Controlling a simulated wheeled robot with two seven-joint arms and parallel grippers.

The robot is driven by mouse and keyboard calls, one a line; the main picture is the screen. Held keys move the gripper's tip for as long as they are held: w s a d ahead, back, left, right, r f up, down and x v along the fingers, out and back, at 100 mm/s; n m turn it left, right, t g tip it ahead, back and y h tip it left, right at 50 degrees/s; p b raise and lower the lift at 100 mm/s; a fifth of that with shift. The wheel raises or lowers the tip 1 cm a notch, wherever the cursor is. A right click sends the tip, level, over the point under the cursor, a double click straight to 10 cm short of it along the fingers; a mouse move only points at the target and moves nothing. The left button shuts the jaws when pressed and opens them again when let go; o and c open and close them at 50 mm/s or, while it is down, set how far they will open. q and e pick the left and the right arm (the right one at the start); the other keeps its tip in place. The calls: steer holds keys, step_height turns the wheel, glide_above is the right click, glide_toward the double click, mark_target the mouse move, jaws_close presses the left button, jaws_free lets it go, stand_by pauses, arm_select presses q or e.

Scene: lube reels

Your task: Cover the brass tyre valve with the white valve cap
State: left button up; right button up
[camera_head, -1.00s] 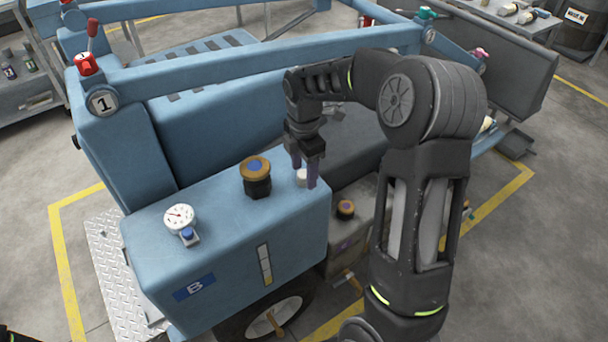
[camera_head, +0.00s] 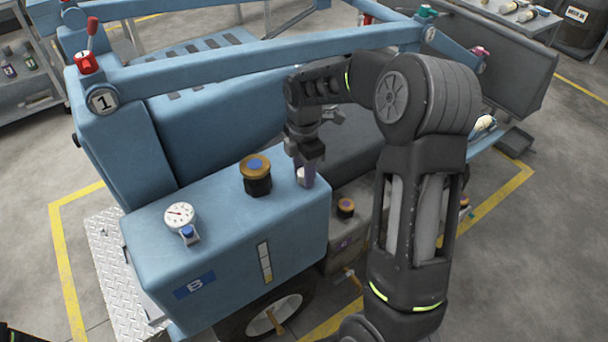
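The white valve cap (camera_head: 301,175) is at the right end of the blue housing's top. I also cannot tell whether the cap touches the top. A brass stem on the wheel (camera_head: 273,320) below the housing looks like the tyre valve; it shows uncovered at the lower edge.
The blue housing (camera_head: 225,235) carries a black and gold knob (camera_head: 256,176) close left of my gripper and a white gauge (camera_head: 180,216). A grey box with another knob (camera_head: 346,208) and a brass fitting (camera_head: 352,279) is right of the housing. Blue frame bars (camera_head: 250,65) cross behind.

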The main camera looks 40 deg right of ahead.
jaws_close()
stand_by(0.3)
step_height(320, 180, up, 10)
steer(key=shift+r+b, duration=0.1)
steer(key=shift+b, duration=0.3)
stand_by(0.6)
